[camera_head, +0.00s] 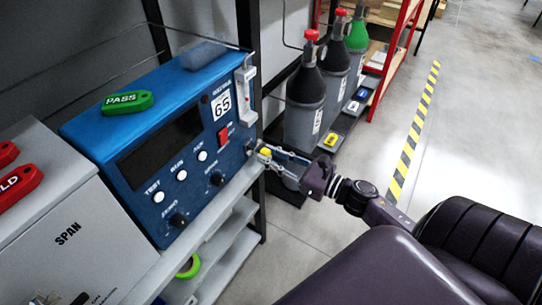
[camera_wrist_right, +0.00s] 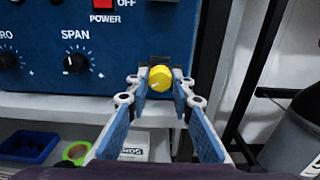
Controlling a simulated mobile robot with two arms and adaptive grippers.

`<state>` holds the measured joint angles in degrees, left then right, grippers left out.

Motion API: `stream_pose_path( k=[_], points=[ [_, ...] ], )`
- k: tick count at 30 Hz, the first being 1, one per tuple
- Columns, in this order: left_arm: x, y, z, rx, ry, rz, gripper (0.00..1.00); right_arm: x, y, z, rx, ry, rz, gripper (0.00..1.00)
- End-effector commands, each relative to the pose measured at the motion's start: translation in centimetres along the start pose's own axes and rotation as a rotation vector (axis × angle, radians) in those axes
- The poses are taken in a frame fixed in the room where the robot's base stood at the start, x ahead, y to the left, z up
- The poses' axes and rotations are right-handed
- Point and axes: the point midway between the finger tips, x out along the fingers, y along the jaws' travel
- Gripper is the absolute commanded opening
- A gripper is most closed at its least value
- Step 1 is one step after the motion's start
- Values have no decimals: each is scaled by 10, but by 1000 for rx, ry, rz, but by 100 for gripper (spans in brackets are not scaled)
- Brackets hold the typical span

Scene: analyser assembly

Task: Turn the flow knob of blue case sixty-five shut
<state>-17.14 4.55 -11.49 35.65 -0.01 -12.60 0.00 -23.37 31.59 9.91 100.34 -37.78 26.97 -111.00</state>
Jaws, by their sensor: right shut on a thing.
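The blue case (camera_head: 130,146) labelled 65 stands on a grey shelf in the head view, its front panel facing right. Its yellow flow knob (camera_wrist_right: 160,77) sits at the lower right corner of the panel in the right wrist view; it also shows small in the head view (camera_head: 265,152). My right gripper (camera_wrist_right: 160,85) is shut on the yellow knob, one finger on each side of it. My left gripper is not in view.
A green PASS tag (camera_head: 127,102) lies on top of the case. A red power switch (camera_head: 223,135) and black dials (camera_head: 178,220) are on the panel. Gas cylinders (camera_head: 304,105) stand behind my right gripper. Floor at right is clear.

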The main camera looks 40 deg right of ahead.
Motion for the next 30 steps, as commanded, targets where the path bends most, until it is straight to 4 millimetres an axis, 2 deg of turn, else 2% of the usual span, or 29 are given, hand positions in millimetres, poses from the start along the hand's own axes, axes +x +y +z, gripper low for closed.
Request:
stream_pose_path(
  k=[11,30],
  points=[
    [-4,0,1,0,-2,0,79,0,0,1,101,0,0,0],
    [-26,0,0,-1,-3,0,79,0,1,2,671,1,-1,0]
  ],
)
